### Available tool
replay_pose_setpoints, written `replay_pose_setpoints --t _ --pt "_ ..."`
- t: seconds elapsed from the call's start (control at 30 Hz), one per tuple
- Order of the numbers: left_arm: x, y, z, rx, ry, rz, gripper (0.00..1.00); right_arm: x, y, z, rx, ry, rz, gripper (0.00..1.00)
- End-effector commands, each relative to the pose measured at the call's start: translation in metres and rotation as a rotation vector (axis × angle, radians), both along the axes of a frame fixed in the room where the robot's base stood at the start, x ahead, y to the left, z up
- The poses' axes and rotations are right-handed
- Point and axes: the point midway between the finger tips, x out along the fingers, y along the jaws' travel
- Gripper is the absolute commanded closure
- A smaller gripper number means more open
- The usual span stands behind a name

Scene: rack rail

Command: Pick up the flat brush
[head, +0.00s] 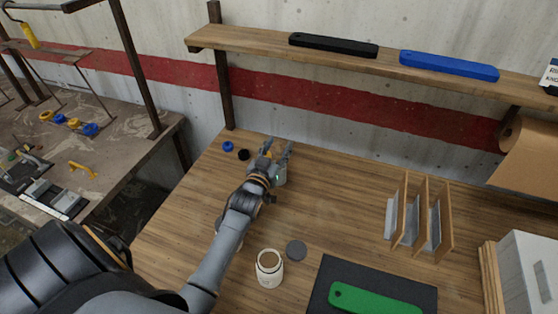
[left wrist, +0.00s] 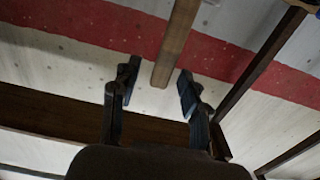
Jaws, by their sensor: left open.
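My left gripper (head: 277,149) is open at the back left of the wooden table, over a pale grey cup-like holder (head: 281,176) that it partly hides. A small orange-yellow part shows by the fingers; I cannot tell whether it belongs to the flat brush. No flat brush is clearly identifiable. In the left wrist view, the open left gripper (left wrist: 155,85) has a brown wooden strip (left wrist: 178,40) seen between and beyond its fingers. I cannot tell whether it is a brush handle or whether it touches them. My right gripper is not in view.
A wooden rack (head: 424,215), a dark mat (head: 321,285) with a green bar (head: 372,299) and a shelf (head: 345,57) are around. The table's middle is clear.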

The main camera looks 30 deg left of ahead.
Motion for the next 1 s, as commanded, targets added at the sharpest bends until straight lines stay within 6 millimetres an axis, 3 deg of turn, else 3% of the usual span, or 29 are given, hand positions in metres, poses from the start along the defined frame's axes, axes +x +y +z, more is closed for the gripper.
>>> replay_pose_setpoints --t 0.37,0.5,0.6,0.87,1.0 --pt "0.0091 0.002 -0.0007 0.0 0.0 0.0 0.57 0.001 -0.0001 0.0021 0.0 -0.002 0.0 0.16" --pt "0.009 0.0021 -0.0007 0.0 0.0 0.0 0.85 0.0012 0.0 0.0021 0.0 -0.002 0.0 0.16" --pt "0.009 0.0021 -0.0008 0.0 0.0 0.0 1.0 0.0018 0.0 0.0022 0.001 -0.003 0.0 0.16" --pt "0.0089 0.002 -0.0004 0.0 0.0 0.0 1.0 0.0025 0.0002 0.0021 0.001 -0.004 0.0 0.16" --pt "0.0093 0.0021 0.0089 0.002 -0.003 0.0 1.0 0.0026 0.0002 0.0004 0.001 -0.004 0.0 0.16"
